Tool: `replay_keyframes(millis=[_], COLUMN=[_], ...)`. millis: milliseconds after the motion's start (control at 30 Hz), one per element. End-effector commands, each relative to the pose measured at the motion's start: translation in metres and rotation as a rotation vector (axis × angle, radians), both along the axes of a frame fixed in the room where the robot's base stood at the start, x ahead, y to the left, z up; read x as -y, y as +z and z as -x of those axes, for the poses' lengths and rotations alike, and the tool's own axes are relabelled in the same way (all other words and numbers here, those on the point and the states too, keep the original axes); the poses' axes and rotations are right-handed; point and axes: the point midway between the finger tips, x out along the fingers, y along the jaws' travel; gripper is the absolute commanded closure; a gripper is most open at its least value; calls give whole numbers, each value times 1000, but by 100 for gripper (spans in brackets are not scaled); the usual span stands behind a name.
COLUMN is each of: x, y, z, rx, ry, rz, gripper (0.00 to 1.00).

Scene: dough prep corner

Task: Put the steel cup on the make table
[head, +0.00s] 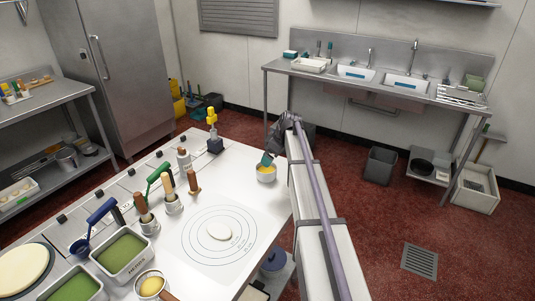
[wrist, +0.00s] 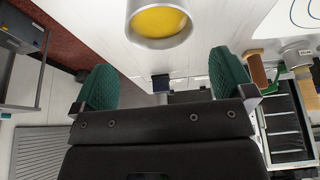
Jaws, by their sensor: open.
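The steel cup (head: 266,176), with yellow contents, stands upright on the white top of the make table (head: 232,163), near its far right corner. My gripper (head: 268,159) is at the cup's far side in the head view, with its green fingertip pads close to the rim. In the wrist view, the cup (wrist: 158,40) shows at the top middle, just beyond the open fingers (wrist: 162,84). The fingers are apart and hold nothing. I cannot tell whether a finger touches the cup.
Tool holders (head: 174,204), green-filled pans (head: 123,252) and another yellow-filled cup (head: 151,287) crowd the left and front. A yellow-topped item (head: 212,130) stands at the far edge.

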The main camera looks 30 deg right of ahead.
Motion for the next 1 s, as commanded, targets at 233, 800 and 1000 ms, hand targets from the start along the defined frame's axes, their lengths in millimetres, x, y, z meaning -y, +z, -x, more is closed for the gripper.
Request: replay_keyframes(millis=[233,800,1000], x=[4,-246,-246], y=[21,6,7], z=[9,317,315], rx=[-2,-378,-381], ry=[-1,-577,-591], rz=[-1,120,121], gripper=[0,0,0])
